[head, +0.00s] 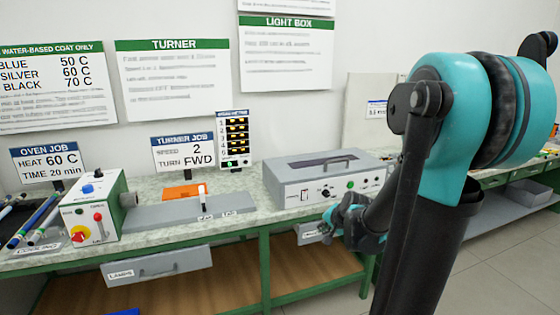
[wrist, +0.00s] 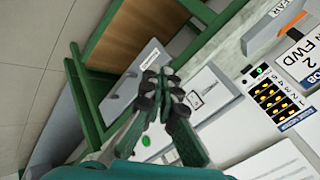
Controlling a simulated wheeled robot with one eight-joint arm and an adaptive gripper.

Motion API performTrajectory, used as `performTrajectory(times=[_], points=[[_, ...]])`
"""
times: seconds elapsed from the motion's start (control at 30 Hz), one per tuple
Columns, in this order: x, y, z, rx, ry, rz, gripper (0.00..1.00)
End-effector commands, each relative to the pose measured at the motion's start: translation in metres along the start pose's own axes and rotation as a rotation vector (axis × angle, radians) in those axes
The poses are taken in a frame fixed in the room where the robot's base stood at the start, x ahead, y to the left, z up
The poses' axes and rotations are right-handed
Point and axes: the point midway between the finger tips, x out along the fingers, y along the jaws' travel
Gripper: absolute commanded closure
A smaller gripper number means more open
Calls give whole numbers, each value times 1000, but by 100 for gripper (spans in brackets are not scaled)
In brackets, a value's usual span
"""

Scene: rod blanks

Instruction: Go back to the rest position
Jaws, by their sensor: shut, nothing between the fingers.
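My gripper (head: 326,229) hangs in front of the bench's front edge, low and to the right of the middle in the head view. It is shut and empty. In the wrist view its dark fingers (wrist: 158,78) come together in the middle. My arm folds in large at the right of the head view and hides part of the bench. In the wrist view the gripper covers part of the grey light box front and the bench edge.
The light box (head: 327,192) stands on the bench just behind my gripper. The turner (head: 178,216) and its control box (head: 95,208) are further left. An open drawer (head: 157,267) juts out below the bench top. The floor (head: 490,275) at the right looks clear.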

Motion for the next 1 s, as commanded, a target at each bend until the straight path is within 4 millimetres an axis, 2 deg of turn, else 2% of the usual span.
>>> performTrajectory(times=[0.03, 0.2, 0.4, 0.5, 0.67, 1.0], points=[[-12, 13, 18, -83, -18, 35, 100], [-47, 63, 68, -384, -90, 166, 100], [-79, 117, 110, -655, -175, 284, 100], [-87, 134, 120, -732, -203, 319, 100], [-93, 144, 125, -780, -221, 340, 100], [-92, 144, 125, -780, -221, 339, 100]])
